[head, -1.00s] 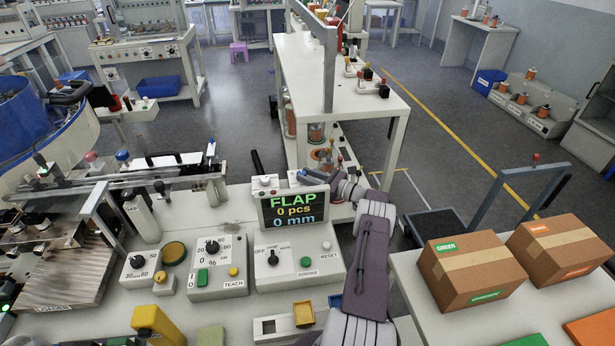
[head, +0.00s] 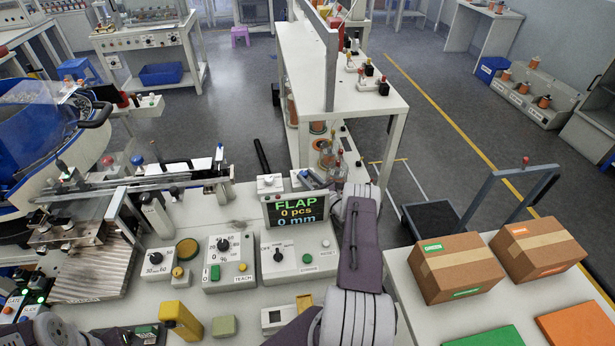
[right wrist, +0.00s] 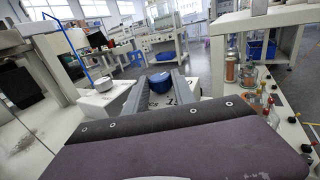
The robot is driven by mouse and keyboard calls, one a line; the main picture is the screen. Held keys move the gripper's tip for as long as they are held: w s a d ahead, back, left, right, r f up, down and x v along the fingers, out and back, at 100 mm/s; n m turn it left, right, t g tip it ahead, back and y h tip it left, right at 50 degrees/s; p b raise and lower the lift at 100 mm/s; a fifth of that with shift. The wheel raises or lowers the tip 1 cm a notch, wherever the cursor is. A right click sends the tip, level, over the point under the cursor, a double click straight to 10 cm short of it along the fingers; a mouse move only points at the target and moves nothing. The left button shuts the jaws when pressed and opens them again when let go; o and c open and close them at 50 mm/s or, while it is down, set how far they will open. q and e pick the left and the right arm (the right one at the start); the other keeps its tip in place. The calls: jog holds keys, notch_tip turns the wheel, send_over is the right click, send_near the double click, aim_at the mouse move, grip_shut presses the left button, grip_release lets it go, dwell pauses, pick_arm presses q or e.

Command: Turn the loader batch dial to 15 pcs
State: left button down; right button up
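A small grey box on the table carries a black dial (head: 156,258) with marks reading 30 and 60. A second box to its right has a larger black dial (head: 223,245) with a percent scale. I cannot read which is labelled for the batch. The display (head: 295,211) reads FLAP, 0 pcs, 0 mm. My right gripper (head: 308,178) is beyond the display's upper right edge, away from both dials. In the right wrist view its fingers (right wrist: 160,85) are apart, with a blue round thing visible between them.
A black selector (head: 278,255) and green button (head: 307,258) sit below the display. A yellow block (head: 180,321) and green block (head: 223,326) lie in front. The blue bowl feeder (head: 35,130) and rail stand left. Cardboard boxes (head: 465,265) stand on the right table.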

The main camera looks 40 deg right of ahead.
jog(key=o, duration=0.3)
jog(key=shift+o, duration=0.2)
jog(key=shift+r, duration=0.15)
jog(key=r, duration=0.4)
jog(key=shift+s+d+r, duration=0.2)
jog(key=s+d+r, duration=0.3)
jog(key=s+r, duration=0.3)
jog(key=s, duration=0.4)
jog(key=shift+s+r, duration=0.2)
jog(key=shift+s, duration=0.15)
jog(key=shift+d, duration=0.15)
